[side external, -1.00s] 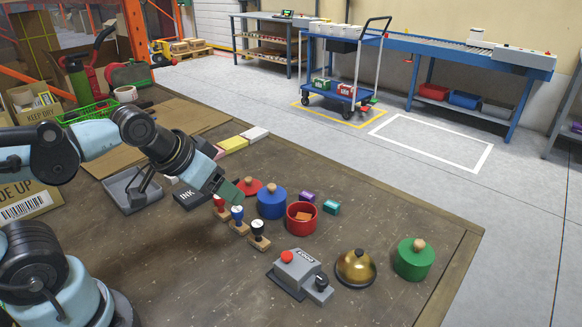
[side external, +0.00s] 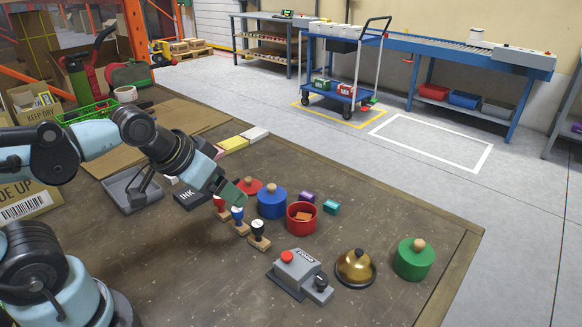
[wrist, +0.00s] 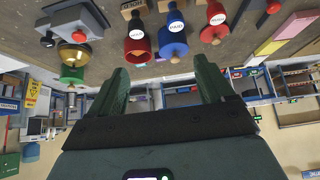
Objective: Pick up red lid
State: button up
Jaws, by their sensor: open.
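The red lid (side external: 246,188) with a wooden knob lies on the brown table, left of the blue canister (side external: 271,204). My gripper's green fingers (side external: 233,193) hang just in front of the lid and hide part of it; I cannot tell whether they touch it. In the wrist view the fingers (wrist: 162,70) are spread wide with nothing between them. A red round shape near the top, probably the lid (wrist: 206,34), shows there beyond the fingertips.
A red stamp (side external: 219,204), a blue stamp (side external: 238,219) and a black stamp (side external: 258,232) stand close by. An open red canister (side external: 301,219), a brass bell (side external: 355,267) and a green canister (side external: 414,260) are to the right. An ink pad (side external: 190,196) lies left.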

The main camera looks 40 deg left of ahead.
jog(key=shift+o, duration=1.4)
jog(key=w+a+r+m+g, duration=0.3)
jog(key=w+a, duration=0.2)
jog(key=w, duration=0.3)
jog(key=m+g, duration=0.4)
send_over(247, 179)
jog(key=f, duration=1.1)
jog(key=shift+w+d+f, duration=0.1)
jog(key=shift+w+d, duration=0.15)
jog(key=shift+d, duration=0.05)
jog(key=shift+s+a+f, duration=0.1)
jog(key=shift+a+f, duration=0.05)
jog(key=shift+f, duration=1.25)
jog(key=shift+s+a+f, duration=0.1)
jog(key=shift+a+f, duration=0.05)
jog(key=shift+f, duration=1.2)
